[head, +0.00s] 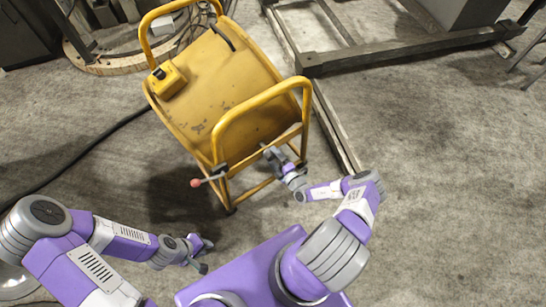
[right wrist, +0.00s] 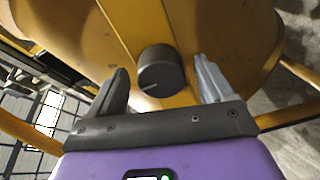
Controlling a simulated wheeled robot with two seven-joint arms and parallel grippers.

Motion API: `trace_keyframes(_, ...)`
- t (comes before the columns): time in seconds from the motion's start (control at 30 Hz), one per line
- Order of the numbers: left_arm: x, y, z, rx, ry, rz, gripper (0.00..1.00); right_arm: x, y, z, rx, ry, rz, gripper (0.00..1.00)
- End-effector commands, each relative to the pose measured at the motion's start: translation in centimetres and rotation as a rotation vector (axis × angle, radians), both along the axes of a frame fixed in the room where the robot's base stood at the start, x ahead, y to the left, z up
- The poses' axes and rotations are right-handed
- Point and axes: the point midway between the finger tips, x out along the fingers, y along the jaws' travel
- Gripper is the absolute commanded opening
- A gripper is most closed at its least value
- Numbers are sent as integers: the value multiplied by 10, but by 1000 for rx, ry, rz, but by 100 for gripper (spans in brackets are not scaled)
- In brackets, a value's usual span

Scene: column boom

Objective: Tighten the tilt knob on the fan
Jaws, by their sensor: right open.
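The fan is a yellow drum (head: 225,75) in a yellow tube frame. The tilt knob (right wrist: 160,71), round and black with a pale line on its face, sits on the drum's side in the right wrist view. It is hidden in the head view. My right gripper (head: 268,152) is at the near side of the fan. In the right wrist view my right gripper (right wrist: 161,65) is open, one finger on each side of the knob, with gaps between fingers and knob. My left gripper (head: 208,255) is open and empty above the floor, in front of the fan.
A lever with a red ball (head: 196,182) sticks out from the frame's near left corner. A yellow box (head: 167,80) is on the drum. A black cable (head: 90,150) runs along the floor at left. A metal floor frame (head: 400,53) stands behind at right.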

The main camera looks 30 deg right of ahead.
Motion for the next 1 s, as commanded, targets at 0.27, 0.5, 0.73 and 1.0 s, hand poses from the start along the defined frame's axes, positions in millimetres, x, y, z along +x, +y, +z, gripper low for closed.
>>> trace_keyframes(0.27, 0, 0, 16, 0, 0, 0, 27, -47, -6, 4, 2, 2, -3, 81)
trace_keyframes(0.5, 0, 0, 19, 0, 0, 0, 27, -67, -8, 4, 1, -1, -1, 81)
trace_keyframes(0.73, 0, 0, 19, 0, 0, 0, 27, -68, -8, 4, 1, -1, 0, 81)
trace_keyframes(1.0, 0, 0, 19, 0, 0, 0, 27, -68, -8, 4, 1, -1, 0, 81)
